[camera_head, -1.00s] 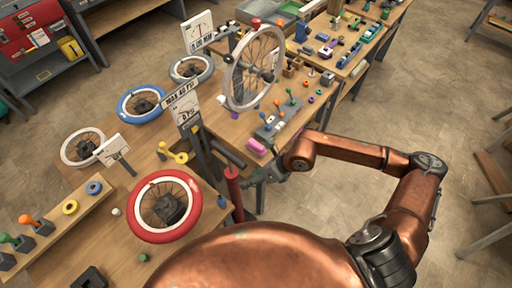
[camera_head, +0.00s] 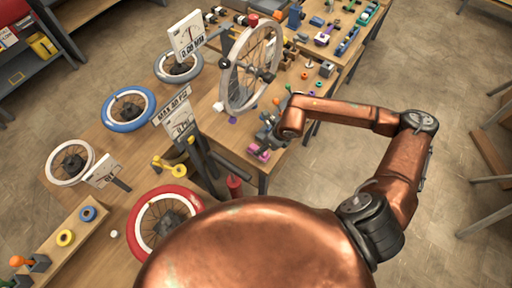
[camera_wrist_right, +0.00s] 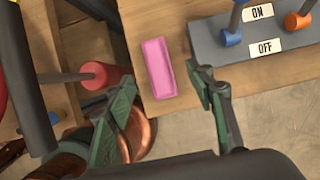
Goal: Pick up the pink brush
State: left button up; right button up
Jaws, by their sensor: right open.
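The pink brush (camera_wrist_right: 158,68) is a small pink block lying on the wooden table (camera_wrist_right: 158,20) near its edge in the right wrist view. It also shows in the head view (camera_head: 258,153), partly covered by my right gripper. My right gripper (camera_wrist_right: 165,84) is open, with one dark green finger on each side of the brush's near end. The brush shows between the fingers; I cannot tell the height gap. In the head view the right gripper (camera_head: 268,138) is small and partly hidden by its wrist. My left gripper is not in view.
A grey panel with ON and OFF labels (camera_wrist_right: 262,38) and knobs lies right of the brush. A white upright wheel (camera_head: 251,70) stands behind my gripper.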

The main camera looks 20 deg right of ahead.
jog(key=x, duration=0.3)
jog(key=shift+s+a, duration=0.15)
jog(key=shift+s, duration=0.05)
jog(key=shift+p+x, duration=0.3)
jog(key=shift+x, duration=0.9)
jog(key=shift+w+f, duration=0.15)
jog(key=shift+f, duration=0.4)
jog(key=shift+a, duration=0.1)
jog(key=c, duration=1.2)
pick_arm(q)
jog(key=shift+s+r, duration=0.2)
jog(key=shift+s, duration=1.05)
pick_arm(e)
jog(key=shift+c, duration=0.2)
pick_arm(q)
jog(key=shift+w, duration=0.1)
pick_arm(e)
jog(key=shift+r, duration=0.1)
